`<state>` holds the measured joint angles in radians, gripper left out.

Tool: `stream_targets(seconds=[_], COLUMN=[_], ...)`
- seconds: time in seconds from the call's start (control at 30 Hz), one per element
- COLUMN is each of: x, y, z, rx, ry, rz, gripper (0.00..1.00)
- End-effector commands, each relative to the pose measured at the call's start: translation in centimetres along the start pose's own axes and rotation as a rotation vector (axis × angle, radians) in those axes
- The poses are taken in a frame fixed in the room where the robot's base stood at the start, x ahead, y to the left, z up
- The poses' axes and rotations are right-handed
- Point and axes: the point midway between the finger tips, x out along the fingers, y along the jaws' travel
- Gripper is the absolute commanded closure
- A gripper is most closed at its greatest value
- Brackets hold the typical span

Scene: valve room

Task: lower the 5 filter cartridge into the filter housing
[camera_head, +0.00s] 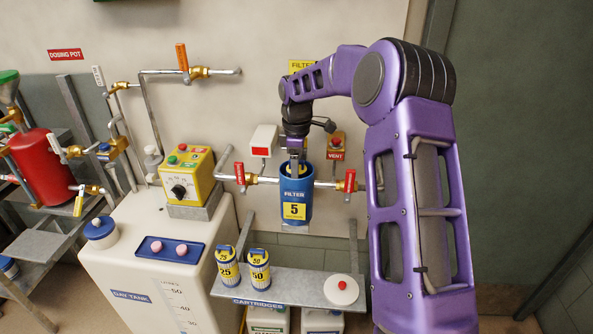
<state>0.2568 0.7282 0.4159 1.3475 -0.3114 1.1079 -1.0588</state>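The blue filter housing (296,215) hangs upright on the pipe at the wall, marked FILTER with a yellow 5 tag. Its top is open. A yellow-and-blue cartridge top (302,170) shows inside the mouth, low between the rim walls; its number is hidden. My gripper (294,168) points straight down into the mouth, its fingertips at the cartridge top. The fingers are small and partly hidden, so I cannot tell whether they grip it. Two other cartridges, the 25 (227,268) and the 50 (259,271), stand upright on the cartridge shelf (300,285).
A white lid with a red knob (341,290) lies on the shelf's right. Red-handled valves (240,174) and (350,182) flank the housing. The day tank (130,250) and yellow control box (187,176) stand left.

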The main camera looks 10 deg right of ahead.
Motion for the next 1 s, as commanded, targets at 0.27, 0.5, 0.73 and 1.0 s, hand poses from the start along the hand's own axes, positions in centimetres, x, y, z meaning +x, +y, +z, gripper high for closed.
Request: stream_targets(seconds=[0.27, 0.5, 0.73, 1.0], x=[-7.0, -13.0, -16.7, -17.7], y=[-0.4, -0.5, -0.6, -0.7], z=[0.3, 0.2, 0.1, 0.1], rx=[0.003, 0.003, 0.003, 0.003], ry=[-0.001, 0.005, 0.009, 0.009], rz=[0.004, 0.019, 0.027, 0.029], gripper=[0.0, 0.0, 0.0, 0.0])
